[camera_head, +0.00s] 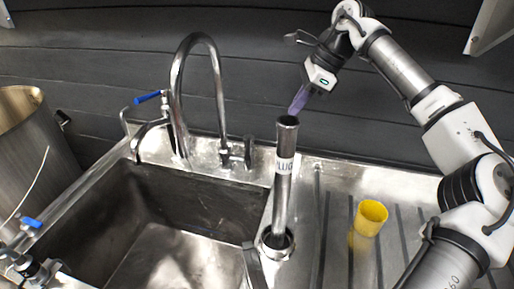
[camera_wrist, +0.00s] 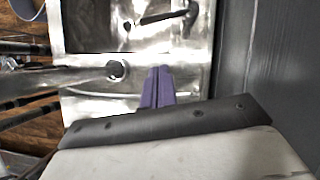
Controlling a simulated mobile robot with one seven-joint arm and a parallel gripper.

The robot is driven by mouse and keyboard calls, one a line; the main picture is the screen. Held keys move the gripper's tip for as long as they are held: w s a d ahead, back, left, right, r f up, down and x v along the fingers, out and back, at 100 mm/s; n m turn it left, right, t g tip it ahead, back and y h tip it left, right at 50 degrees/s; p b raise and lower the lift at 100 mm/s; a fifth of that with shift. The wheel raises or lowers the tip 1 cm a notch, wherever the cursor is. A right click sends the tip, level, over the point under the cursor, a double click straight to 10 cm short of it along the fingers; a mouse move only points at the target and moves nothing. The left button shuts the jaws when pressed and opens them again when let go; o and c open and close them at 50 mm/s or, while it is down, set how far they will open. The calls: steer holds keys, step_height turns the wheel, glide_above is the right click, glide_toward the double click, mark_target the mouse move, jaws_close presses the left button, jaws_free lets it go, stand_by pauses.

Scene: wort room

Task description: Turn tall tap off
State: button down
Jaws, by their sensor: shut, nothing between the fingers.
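The tall tap (camera_head: 175,92) is a chrome gooseneck at the back of the sink. Its spout arches up and over, and a short lever handle (camera_head: 238,153) sits low at its right. My gripper (camera_head: 297,104) is shut and empty, with purple fingers pointing down. It is to the right of the tap and higher than the handle, apart from both, close to the top of the upright metal tube. In the wrist view the shut fingers (camera_wrist: 158,80) point toward the sink area. A dark, shiny tap-like shape (camera_wrist: 160,17) shows beyond them. Water flow cannot be made out.
The upright tube marked "PLUG" (camera_head: 283,190) stands between my gripper and the drainer. A yellow cup (camera_head: 370,217) sits on the ribbed drainer. A blue-handled tap (camera_head: 148,97) is left of the tall tap. A large metal pot (camera_head: 30,140) stands at far left. The dark wall is behind.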

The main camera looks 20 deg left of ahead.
mark_target(248, 147)
steer(key=s+a+r+x, duration=0.1)
steer(key=x, duration=1.3)
steer(key=shift+s+a, duration=0.2)
steer(key=shift+a, duration=0.2)
steer(key=shift+f, duration=0.2)
